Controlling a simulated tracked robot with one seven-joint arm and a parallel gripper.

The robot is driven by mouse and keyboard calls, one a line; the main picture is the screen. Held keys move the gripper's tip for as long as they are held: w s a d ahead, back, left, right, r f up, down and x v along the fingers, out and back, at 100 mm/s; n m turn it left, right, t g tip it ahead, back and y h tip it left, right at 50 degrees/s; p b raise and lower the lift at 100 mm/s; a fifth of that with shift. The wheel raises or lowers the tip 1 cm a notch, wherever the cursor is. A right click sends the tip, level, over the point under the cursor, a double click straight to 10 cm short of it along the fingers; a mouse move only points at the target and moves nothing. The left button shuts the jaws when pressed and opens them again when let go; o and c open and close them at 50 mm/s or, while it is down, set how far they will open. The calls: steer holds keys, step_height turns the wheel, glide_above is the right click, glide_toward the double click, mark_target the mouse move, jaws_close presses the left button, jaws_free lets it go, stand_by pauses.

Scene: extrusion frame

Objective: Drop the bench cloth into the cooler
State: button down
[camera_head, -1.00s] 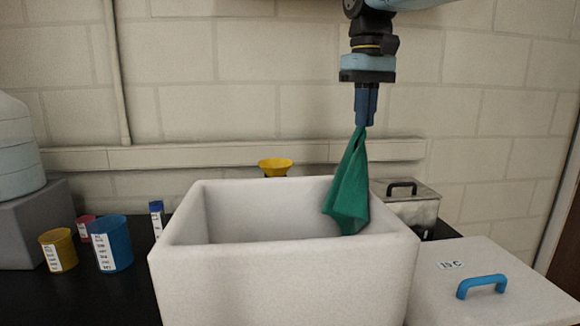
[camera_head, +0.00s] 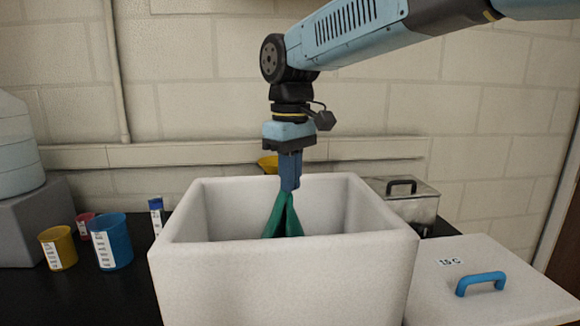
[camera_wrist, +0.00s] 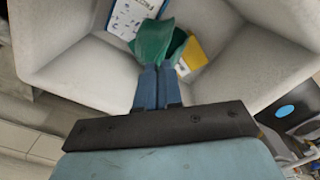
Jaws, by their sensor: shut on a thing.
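The green bench cloth (camera_head: 284,216) hangs from my gripper (camera_head: 289,186), which is shut on its top. The cloth hangs inside the opening of the white cooler (camera_head: 285,280), and the front wall hides its lower end in the head view. In the wrist view the cloth (camera_wrist: 155,42) spreads below my gripper (camera_wrist: 158,70), over the cooler's inside, with the pale cooler wall (camera_wrist: 260,65) around it. I cannot tell whether the cloth touches the cooler floor.
A blue-and-white printed item (camera_wrist: 130,15) and a yellow item (camera_wrist: 195,52) show inside the cooler. The cooler lid with a blue handle (camera_head: 482,284) lies to the right. A metal box (camera_head: 410,205) stands behind it. Blue (camera_head: 112,242) and yellow (camera_head: 60,248) beakers stand left.

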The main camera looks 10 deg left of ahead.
steer(key=shift+f, duration=1.85)
jaws_free()
steer(key=shift+r, duration=0.1)
steer(key=shift+r, duration=2.7)
step_height(320, 180, up, 14)
steer(key=shift+f, duration=0.15)
